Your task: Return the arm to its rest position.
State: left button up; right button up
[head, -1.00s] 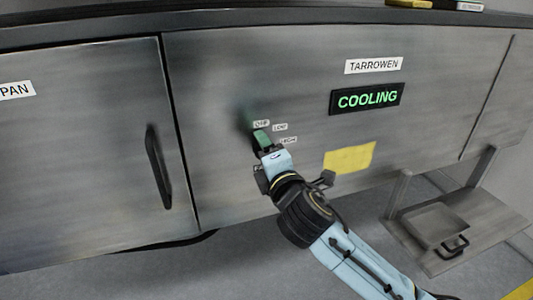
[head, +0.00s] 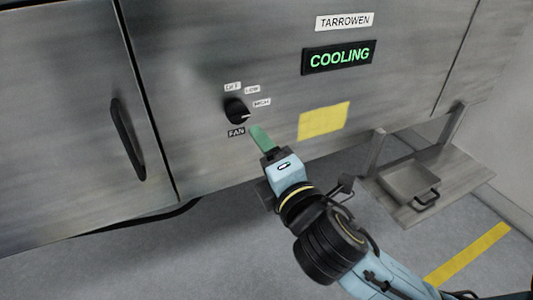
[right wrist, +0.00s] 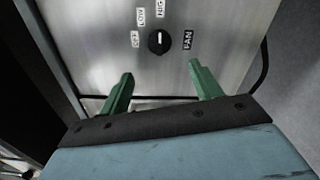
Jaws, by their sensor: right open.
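My right gripper (head: 262,140) is in front of the steel cabinet, just below and right of the black fan knob (head: 236,111). In the right wrist view its two green fingers (right wrist: 160,88) are spread apart with nothing between them. The knob (right wrist: 158,41) is beyond the fingertips there, and the gripper is clear of it. The knob's white mark points toward the HIGH label (head: 262,102). OFF and LOW labels sit above the knob and a FAN label below it. My left gripper is not in these views.
A lit COOLING display (head: 339,57) is under a TARROWEN plate (head: 345,21). A blank yellow note (head: 324,121) is on the panel. A black door handle (head: 126,139) sticks out at left. A low shelf (head: 468,185) with a tray (head: 409,182) stands at right. Open floor lies below the cabinet.

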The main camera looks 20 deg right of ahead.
jog(key=shift+s, duration=0.2)
dwell(0.3)
jog(key=w+d+f+m+g+b, duration=0.1)
jog(key=w+f+m+g, duration=0.1)
jog(key=f, duration=1)
jog(key=w+d+f+m+g+b, duration=0.1)
jog(key=w+f+g, duration=0.2)
jog(key=f, duration=1)
jog(key=s+d+f+m+g+b, duration=0.1)
jog(key=s+f+m+g, duration=0.1)
jog(key=f, duration=0.7)
jog(key=s+d+f+m+g+b, duration=0.1)
jog(key=s+d+f+m+g, duration=0.15)
jog(key=f, duration=0.65)
jog(key=s+d+f+m+g+b, duration=0.1)
jog(key=s+f+m+g, duration=0.15)
jog(key=s+f, duration=0.65)
jog(key=s+d+f+m+g, duration=0.1)
jog(key=s+d+f+m, duration=0.15)
jog(key=s+f, duration=0.6)
jog(key=s+f+m+g+b, duration=0.1)
jog(key=s+f+m+g, duration=0.1)
jog(key=s+f, duration=0.4)
jog(key=s+f+m+g, duration=0.2)
jog(key=s+f+m, duration=0.2)
jog(key=s, duration=1)
jog(key=shift+f+h+b, duration=0.3)
jog(key=shift+f+b, duration=0.1)
jog(key=shift+f, duration=0.5)
